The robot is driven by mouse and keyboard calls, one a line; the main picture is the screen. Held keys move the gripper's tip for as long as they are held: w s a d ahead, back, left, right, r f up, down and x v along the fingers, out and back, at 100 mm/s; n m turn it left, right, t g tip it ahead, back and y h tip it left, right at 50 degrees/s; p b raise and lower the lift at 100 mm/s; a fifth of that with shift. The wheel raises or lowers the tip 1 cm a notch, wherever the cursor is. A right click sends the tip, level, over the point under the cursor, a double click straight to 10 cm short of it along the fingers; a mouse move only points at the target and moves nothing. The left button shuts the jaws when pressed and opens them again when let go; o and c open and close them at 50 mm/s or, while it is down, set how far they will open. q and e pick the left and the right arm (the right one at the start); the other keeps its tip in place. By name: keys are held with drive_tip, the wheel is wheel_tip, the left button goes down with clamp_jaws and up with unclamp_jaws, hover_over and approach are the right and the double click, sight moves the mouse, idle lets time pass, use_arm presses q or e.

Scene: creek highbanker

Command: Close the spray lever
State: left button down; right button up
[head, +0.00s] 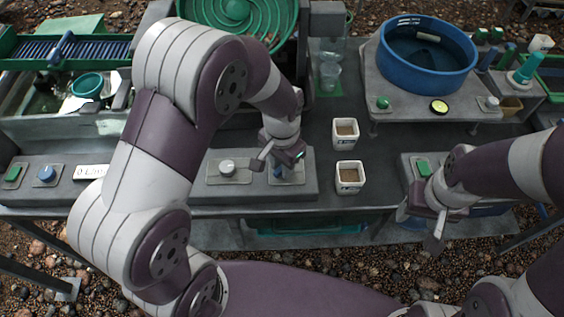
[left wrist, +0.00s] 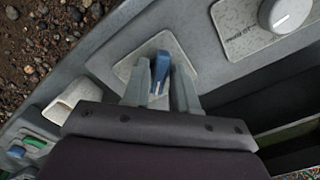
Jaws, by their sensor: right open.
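A blue lever (left wrist: 160,68), which I take for the spray lever, stands on a light grey plate in the left wrist view. In the head view a bit of its blue (head: 278,171) shows under my left gripper. My left gripper (head: 280,156) is over that plate on the grey console. Its fingers (left wrist: 161,88) are spread, one on each side of the lever, with small gaps showing; contact is not visible. The lever's label is hidden. My right gripper (head: 420,222) is open and empty at the right, near the console's front edge.
A grey knob (head: 227,167) sits left of the lever, also in the wrist view (left wrist: 284,14). Two white cups (head: 345,132) of gravel stand to the right. A green button (head: 424,167) is by my right gripper. A blue tub (head: 428,80) stands behind.

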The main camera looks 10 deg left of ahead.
use_arm(q)
drive_tip(key=shift+r, duration=0.1)
drive_tip(key=shift+r+n+p, duration=0.1)
drive_tip(key=shift+n+p, duration=0.75)
drive_tip(key=shift+n, duration=0.05)
drive_tip(key=shift+n+p, duration=0.85)
drive_tip(key=shift+n, duration=0.35)
drive_tip(key=shift+w+n+p, duration=0.1)
drive_tip(key=shift+n+p, duration=1.25)
drive_tip(key=shift+n, duration=1.05)
drive_tip(key=c, duration=0.9)
unclamp_jaws()
